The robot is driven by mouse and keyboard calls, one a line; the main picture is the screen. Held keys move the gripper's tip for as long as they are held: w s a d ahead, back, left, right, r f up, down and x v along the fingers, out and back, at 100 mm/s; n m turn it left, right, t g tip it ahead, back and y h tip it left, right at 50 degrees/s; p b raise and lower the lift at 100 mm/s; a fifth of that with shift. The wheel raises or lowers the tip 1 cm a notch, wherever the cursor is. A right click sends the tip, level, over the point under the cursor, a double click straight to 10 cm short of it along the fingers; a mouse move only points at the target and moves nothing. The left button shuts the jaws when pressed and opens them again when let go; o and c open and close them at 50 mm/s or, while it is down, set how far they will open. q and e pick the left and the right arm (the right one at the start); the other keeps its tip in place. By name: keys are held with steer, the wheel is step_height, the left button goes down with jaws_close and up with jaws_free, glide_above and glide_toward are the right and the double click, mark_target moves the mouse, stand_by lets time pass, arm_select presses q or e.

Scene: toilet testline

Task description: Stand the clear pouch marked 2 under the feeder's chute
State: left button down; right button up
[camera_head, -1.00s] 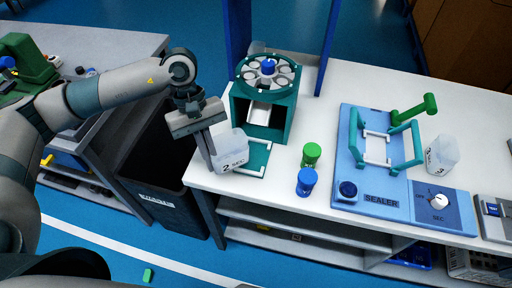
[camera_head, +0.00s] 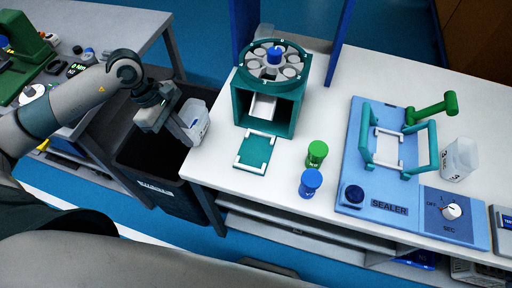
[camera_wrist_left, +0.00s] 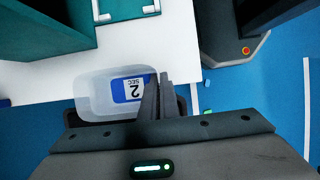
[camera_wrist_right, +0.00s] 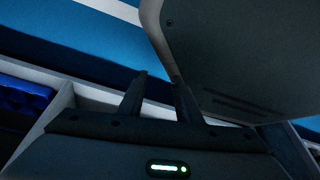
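The clear pouch marked 2 (camera_head: 199,124) is at the table's left edge in the head view. Its blue "2 SEC" label shows in the left wrist view (camera_wrist_left: 130,90). My left gripper (camera_head: 187,138) is shut on the pouch's side edge, its fingers close together (camera_wrist_left: 157,90). The teal feeder (camera_head: 268,95) stands on the table to the right of the pouch. Its pale chute (camera_head: 262,107) slopes down inside the frame, and a bare teal plate with white corners (camera_head: 255,151) lies in front. My right gripper (camera_wrist_right: 160,78) is open and empty, away from these things.
A dark bin (camera_head: 150,165) stands below the pouch, left of the table. Green (camera_head: 317,152) and blue (camera_head: 310,182) capped bottles stand right of the plate. The blue sealer (camera_head: 380,180) and another clear pouch (camera_head: 460,158) are farther right. A blue post (camera_head: 245,25) rises behind the feeder.

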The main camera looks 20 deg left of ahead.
steer(key=shift+s, duration=0.15)
